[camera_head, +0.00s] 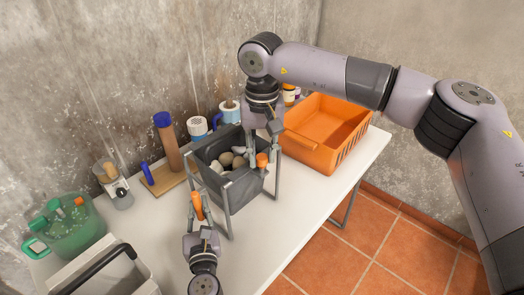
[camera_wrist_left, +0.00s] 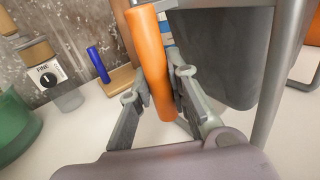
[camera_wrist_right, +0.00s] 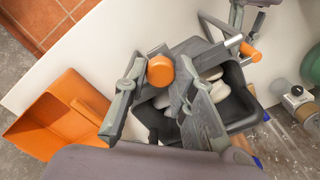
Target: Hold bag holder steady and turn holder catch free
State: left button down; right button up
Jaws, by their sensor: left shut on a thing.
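The bag holder is a grey tube frame (camera_head: 226,205) standing on the white table with a dark grey bag (camera_head: 240,187) of stones in it. An orange handle (camera_head: 198,206) sticks out at its near left side. My left gripper (camera_head: 199,215) is shut on this handle; the left wrist view shows the handle (camera_wrist_left: 152,62) between its fingers. The catch, with a round orange knob (camera_head: 262,160), is on the holder's right side. My right gripper (camera_head: 263,150) is above it, open, with its fingers on either side of the knob (camera_wrist_right: 160,71) and gaps visible in the right wrist view.
An orange crate (camera_head: 325,135) stands right of the holder. A wooden stand with a brown cylinder (camera_head: 167,145), a small dial device (camera_head: 113,186), a green tub (camera_head: 66,228) and a grey bin (camera_head: 105,272) stand to the left. The front right table top is clear.

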grip_shut()
jog(key=m, duration=0.3)
jog(key=shift+m, duration=0.4)
jog(key=m, duration=0.4)
jog(key=shift+m, duration=0.3)
jog(key=m, duration=0.5)
jog(key=shift+m, duration=2.3)
jog(key=o, duration=0.6)
grip_release()
